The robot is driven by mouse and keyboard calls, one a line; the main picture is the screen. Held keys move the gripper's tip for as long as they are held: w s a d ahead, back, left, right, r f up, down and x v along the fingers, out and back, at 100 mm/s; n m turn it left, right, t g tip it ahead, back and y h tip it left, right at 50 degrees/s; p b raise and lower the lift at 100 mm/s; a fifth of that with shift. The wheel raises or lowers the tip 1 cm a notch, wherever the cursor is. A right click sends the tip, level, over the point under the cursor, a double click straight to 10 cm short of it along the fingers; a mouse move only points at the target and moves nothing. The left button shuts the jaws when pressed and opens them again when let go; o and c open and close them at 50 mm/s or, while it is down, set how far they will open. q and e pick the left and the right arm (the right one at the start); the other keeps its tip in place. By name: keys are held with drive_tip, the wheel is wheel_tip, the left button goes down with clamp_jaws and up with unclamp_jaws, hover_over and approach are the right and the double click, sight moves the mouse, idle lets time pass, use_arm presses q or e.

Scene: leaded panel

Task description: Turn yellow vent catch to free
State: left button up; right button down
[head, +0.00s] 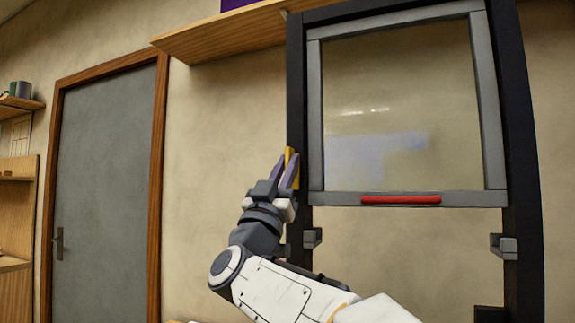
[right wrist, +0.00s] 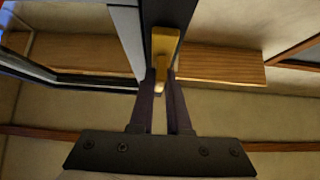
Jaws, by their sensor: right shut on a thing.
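The yellow vent catch (head: 289,156) is on the left post of the dark frame in the head view, standing about upright. In the right wrist view the catch (right wrist: 164,50) is a yellow bar against the dark post. My right gripper (head: 287,172) is shut on the catch, with its dark purple fingers on either side of the lower end. The fingertips (right wrist: 162,88) also show in the right wrist view. The sash (head: 400,197) with a glass pane and a red handle (head: 400,199) sits in the dark frame (head: 524,160). My left gripper is not in view.
Grey blocks (head: 312,238) and (head: 503,246) stick out from the posts below the sash. A wooden shelf (head: 225,38) runs on the wall behind the frame at upper left. A grey door (head: 105,190) and wooden shelving (head: 17,220) stand at the left.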

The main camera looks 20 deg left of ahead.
idle(0.4)
drive_tip(key=c, duration=0.9)
unclamp_jaws()
drive_tip(key=b+v, duration=0.4)
drive_tip(key=v, duration=0.6)
drive_tip(key=shift+s+f, duration=0.15)
drive_tip(key=shift+s, duration=0.05)
